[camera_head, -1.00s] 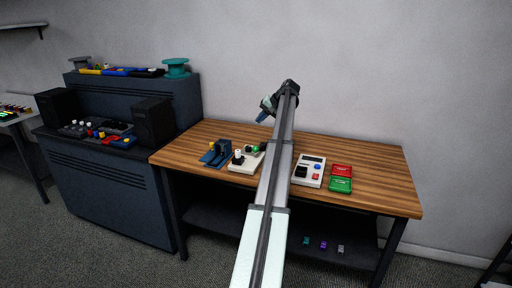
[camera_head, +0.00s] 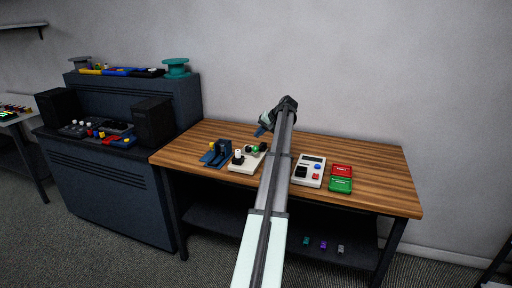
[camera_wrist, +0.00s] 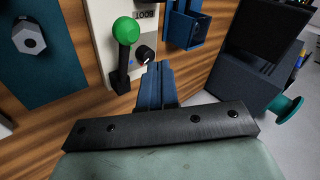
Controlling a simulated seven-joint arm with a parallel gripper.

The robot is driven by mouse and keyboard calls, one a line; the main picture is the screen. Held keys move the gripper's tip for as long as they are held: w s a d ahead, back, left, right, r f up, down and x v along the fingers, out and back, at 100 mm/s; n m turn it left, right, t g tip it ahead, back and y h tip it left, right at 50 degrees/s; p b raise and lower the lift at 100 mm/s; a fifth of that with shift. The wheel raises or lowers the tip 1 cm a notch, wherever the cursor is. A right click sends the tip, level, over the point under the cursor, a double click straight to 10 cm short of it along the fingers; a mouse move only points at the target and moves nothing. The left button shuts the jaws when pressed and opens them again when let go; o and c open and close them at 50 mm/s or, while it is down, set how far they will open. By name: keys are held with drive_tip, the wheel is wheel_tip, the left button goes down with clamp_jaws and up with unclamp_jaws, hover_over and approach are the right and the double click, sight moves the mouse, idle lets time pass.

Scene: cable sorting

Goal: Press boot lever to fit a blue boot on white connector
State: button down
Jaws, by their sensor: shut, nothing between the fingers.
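The boot lever has a green ball knob (camera_wrist: 126,30) on a black arm and stands on a white base (camera_wrist: 107,12) marked BOOT. In the head view the base (camera_head: 243,167) and green knob (camera_head: 254,149) are on the wooden table. My gripper (camera_wrist: 154,72) has its blue fingers shut and empty, to the right of and below the knob in the wrist view. In the head view my gripper (camera_head: 260,131) is above the table, behind the base. A small white piece (camera_head: 238,153) stands on the base; I cannot tell whether it is the connector. No blue boot is clearly identifiable.
A blue fixture (camera_head: 218,157) stands left of the base. A tester box (camera_head: 309,171) and red (camera_head: 341,170) and green (camera_head: 340,185) trays are on the right. A dark console (camera_head: 110,200) stands left of the table. The table's back right is clear.

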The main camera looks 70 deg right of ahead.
drive_tip(key=shift+a+f, duration=0.15)
drive_tip(key=shift+f, duration=0.35)
drive_tip(key=shift+a+f, duration=0.15)
drive_tip(key=shift+f, duration=0.35)
drive_tip(key=shift+f, duration=0.15)
idle(1.3)
drive_tip(key=shift+a+f, duration=0.1)
drive_tip(key=shift+f, duration=0.15)
